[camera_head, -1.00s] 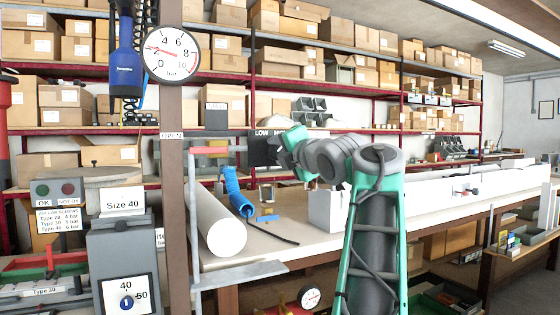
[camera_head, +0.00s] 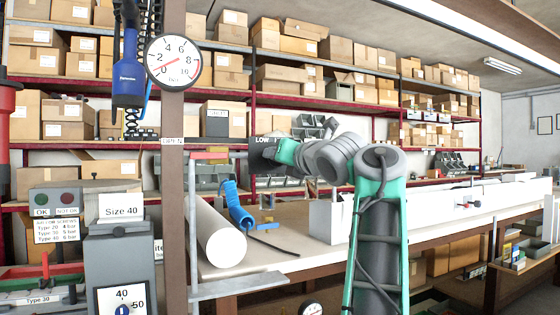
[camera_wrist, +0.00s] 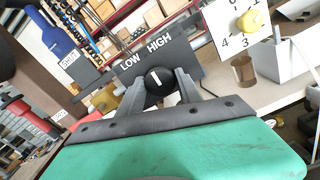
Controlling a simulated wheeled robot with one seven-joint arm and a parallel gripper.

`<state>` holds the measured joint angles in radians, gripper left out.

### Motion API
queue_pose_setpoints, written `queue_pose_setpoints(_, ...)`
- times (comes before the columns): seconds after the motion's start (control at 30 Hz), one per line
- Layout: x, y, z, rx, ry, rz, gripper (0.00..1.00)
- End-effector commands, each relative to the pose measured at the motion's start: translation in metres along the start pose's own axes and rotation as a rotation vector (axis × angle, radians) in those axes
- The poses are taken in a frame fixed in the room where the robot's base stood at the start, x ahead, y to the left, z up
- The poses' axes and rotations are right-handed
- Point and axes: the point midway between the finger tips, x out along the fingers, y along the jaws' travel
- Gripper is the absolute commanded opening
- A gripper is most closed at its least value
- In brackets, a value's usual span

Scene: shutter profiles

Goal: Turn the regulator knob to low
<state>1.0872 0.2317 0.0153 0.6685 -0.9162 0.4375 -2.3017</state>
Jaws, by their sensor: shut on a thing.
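The regulator knob (camera_wrist: 162,86) is a round black knob with a white pointer line, on a dark plate (camera_wrist: 183,62) marked LOW and HIGH. In the wrist view the line points up and slightly left, between the two words. My gripper (camera_wrist: 159,79) is shut on the knob, one finger on each side. In the head view the plate (camera_head: 258,152) is partly covered by my gripper (camera_head: 284,152), and the knob is hidden. The round pressure gauge (camera_head: 173,62) on the post has its red needle low, between 0 and 2.
A white roll (camera_head: 216,232) and a blue tool (camera_head: 236,205) with a dark cord lie on the bench left of my arm. A grey box labelled Size 40 (camera_head: 122,245) stands at front left. Shelves of cardboard boxes (camera_head: 290,75) fill the back.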

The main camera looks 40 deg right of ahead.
Motion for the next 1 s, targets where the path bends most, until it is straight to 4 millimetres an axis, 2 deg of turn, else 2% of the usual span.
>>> queue_pose_setpoints(0.63,0.0,-0.0003,0.0004,-0.055,-0.001,-0.001,0.01)
queue_pose_setpoints(0.67,0.0001,-0.0003,0.0004,-0.055,-0.001,-0.001,0.43)
queue_pose_setpoints(0.9,0.0001,-0.0002,0.0002,-0.054,0.0,-0.001,0.62)
queue_pose_setpoints(1.0,0.0001,-0.0001,0.0001,-0.054,0.0,-0.001,0.62)
